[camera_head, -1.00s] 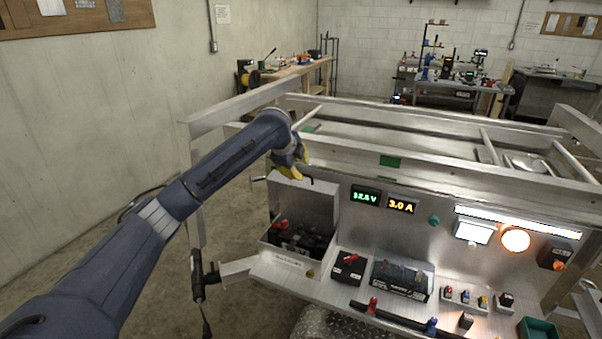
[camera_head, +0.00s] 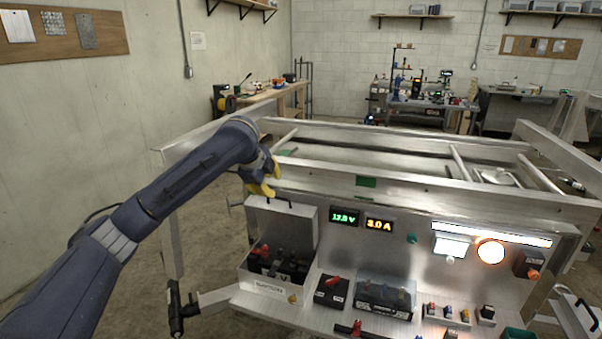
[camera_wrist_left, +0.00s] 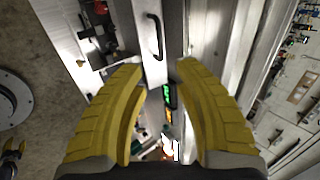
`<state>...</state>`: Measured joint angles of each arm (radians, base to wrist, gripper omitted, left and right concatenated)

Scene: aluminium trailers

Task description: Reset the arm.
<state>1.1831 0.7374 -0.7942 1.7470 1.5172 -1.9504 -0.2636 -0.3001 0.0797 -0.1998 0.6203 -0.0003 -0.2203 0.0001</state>
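My left arm reaches in from the left in the head view. Its yellow-fingered left gripper (camera_head: 262,188) hangs in front of the trailer frame, just above the open lid of the metal box. In the left wrist view the two yellow fingers (camera_wrist_left: 160,110) stand apart with nothing between them, so the gripper is open and empty. Beyond the fingers are the box lid with its black handle (camera_wrist_left: 154,37) and the lit green display (camera_wrist_left: 168,95). My right gripper does not show in the head view.
The aluminium trailer (camera_head: 420,185) fills the middle and right. Its front panel has displays (camera_head: 361,220) and a glowing round lamp (camera_head: 490,251). The open box (camera_head: 268,285) and a black case (camera_head: 331,291) sit on the shelf. A concrete wall (camera_head: 90,110) stands left.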

